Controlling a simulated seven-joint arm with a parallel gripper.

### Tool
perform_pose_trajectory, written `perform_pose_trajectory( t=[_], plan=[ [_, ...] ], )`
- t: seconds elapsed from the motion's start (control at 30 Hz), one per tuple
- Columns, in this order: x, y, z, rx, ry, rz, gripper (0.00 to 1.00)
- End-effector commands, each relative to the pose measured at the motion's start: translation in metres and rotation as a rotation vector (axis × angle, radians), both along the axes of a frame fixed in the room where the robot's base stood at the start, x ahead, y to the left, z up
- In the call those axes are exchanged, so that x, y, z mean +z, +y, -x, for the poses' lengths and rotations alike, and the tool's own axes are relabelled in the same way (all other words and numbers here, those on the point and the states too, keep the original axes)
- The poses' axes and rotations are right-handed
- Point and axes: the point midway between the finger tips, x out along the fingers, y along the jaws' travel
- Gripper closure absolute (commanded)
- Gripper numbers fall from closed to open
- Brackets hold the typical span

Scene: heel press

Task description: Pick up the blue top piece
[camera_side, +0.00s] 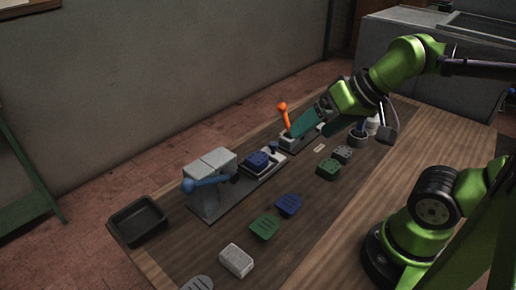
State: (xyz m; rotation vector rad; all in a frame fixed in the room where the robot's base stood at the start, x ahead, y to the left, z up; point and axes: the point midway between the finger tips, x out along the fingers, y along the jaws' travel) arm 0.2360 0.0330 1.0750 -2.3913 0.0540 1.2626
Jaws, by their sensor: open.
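A flat blue piece with slots (288,205) lies on the dark mat in the middle of the table, next to a flat green slotted piece. A second, darker blue piece (258,159) sits on the light holder of the press. I cannot tell from its shape alone which of the two is the top piece. Whether anything is between the fingers is hard to see, but none shows.
A grey press (210,182) with a blue lever stands at the left, and an orange-handled clamp (283,118) stands behind. A black tray (138,220) is at the left edge. Green slotted piece (265,227), green block (328,169), grey block (343,154) and white block (236,261) lie around.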

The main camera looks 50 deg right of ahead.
Motion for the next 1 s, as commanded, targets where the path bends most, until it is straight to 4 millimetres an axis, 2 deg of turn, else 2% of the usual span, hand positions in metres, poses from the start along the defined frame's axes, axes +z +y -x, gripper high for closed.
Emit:
perform_pose_trajectory(
  t=[0.37, 0.5, 0.57, 0.67, 0.8, 1.0],
  plan=[
    [-0.004, 0.003, -0.001, 0.010, 0.020, 0.000, 0.13],
    [-0.016, 0.010, -0.013, 0.032, 0.117, 0.010, 0.13],
    [-0.023, 0.015, -0.020, -0.017, 0.205, -0.010, 0.13],
    [-0.035, 0.022, -0.032, -0.209, 0.386, -0.065, 0.13],
    [-0.045, 0.027, -0.043, -0.555, 0.564, -0.117, 0.13],
    [-0.044, 0.025, -0.048, -0.985, 0.647, -0.177, 0.13]
  ],
)
